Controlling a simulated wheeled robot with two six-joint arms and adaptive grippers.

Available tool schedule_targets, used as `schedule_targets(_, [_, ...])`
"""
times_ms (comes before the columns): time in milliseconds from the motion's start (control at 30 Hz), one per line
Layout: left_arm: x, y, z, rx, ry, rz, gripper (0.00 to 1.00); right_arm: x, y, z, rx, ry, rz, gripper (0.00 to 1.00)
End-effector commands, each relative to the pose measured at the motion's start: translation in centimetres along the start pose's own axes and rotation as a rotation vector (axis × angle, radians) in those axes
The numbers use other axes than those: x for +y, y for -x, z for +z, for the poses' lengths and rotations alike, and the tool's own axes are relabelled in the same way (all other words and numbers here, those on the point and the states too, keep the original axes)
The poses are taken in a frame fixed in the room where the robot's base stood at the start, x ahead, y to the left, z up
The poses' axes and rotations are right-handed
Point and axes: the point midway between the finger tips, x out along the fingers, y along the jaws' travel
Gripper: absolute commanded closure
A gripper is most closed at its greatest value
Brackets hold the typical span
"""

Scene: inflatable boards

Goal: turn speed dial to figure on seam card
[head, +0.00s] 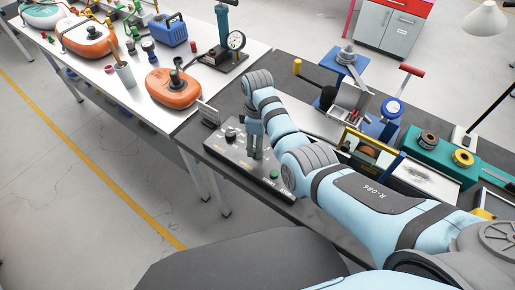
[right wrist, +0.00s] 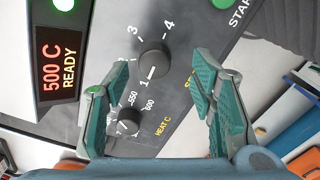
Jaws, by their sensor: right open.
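The control panel (head: 235,150) lies on the dark bench in the head view. In the right wrist view, the black speed dial (right wrist: 154,60) has figures 1 to 4 around it. The 1 is at its lower edge; I cannot tell the pointer's exact setting. A yellow label beside it is partly hidden by a finger. My right gripper (right wrist: 161,68) is open, its green-padded fingers either side of the speed dial, not visibly touching it. In the head view the gripper (head: 254,153) points down over the panel. My left gripper is not in view.
The heat dial (right wrist: 128,122) sits close to the left finger. A display (right wrist: 62,65) reads 500 C READY. A green start button (right wrist: 221,3) is at the panel's edge. Tools and a yellow-framed box (head: 370,150) crowd the bench right of my arm.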

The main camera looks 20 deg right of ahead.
Motion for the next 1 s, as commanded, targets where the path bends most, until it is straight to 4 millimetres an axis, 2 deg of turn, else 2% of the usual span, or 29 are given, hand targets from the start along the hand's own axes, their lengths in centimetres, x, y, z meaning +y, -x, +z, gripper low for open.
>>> schedule_targets(33, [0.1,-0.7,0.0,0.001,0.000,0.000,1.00,0.0,-1.4,0.0,-0.002,0.000,-0.002,0.49])
schedule_targets(133, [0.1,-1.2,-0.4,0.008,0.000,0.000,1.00,0.0,-2.7,0.0,0.000,-0.001,0.000,0.49])
schedule_targets(300, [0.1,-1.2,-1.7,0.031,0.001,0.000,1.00,0.1,-3.2,0.0,0.001,-0.001,0.001,0.49])
schedule_targets(433, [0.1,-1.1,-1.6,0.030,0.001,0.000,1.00,0.1,-3.1,0.0,0.001,-0.001,0.002,0.49])
schedule_targets(733, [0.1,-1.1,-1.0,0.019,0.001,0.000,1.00,0.0,-3.1,0.0,0.001,-0.001,0.001,0.96])
schedule_targets(1000, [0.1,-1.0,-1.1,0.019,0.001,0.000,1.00,0.0,-3.1,0.0,0.001,-0.017,0.000,0.98])
